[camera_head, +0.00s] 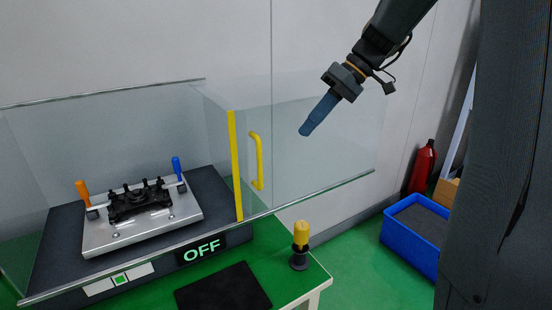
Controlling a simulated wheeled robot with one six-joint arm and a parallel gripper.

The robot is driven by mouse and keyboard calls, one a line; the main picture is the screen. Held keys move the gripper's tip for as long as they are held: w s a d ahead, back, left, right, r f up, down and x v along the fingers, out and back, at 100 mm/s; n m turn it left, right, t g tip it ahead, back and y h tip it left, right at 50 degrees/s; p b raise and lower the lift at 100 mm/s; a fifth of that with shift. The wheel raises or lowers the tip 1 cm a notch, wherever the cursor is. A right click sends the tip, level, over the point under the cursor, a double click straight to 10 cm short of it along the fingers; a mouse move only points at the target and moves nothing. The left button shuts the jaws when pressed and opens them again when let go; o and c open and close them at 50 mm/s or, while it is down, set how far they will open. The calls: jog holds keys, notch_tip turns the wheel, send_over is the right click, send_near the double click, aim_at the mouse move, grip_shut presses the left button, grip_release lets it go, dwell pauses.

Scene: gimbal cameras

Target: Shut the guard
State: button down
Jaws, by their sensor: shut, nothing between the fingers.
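The guard (310,150) is a clear sliding panel with a yellow edge strip and a yellow handle (257,162). It is slid out to the right, past the end of the machine, so the front of the enclosure looks open. Inside, a metal fixture plate (105,238) holds a black part (139,202) between an orange-handled and a blue-handled clamp. A display (201,249) on the machine's front reads OFF. My gripper (306,131) is shut and empty, in the air to the right of the handle and apart from it.
A yellow-topped black post (300,246) stands at the green table's right corner. A dark mat (223,290) lies at the table's front. A blue bin (415,236) and a red extinguisher (423,168) stand on the floor at right. A pale wall is behind.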

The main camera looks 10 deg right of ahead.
jog(key=a+f+p, duration=0.5)
jog(key=a+f, duration=0.2)
jog(key=a, duration=0.2)
jog(key=shift+s+a+f, duration=0.2)
jog(key=shift+s+f, duration=0.1)
jog(key=shift+s, duration=0.15)
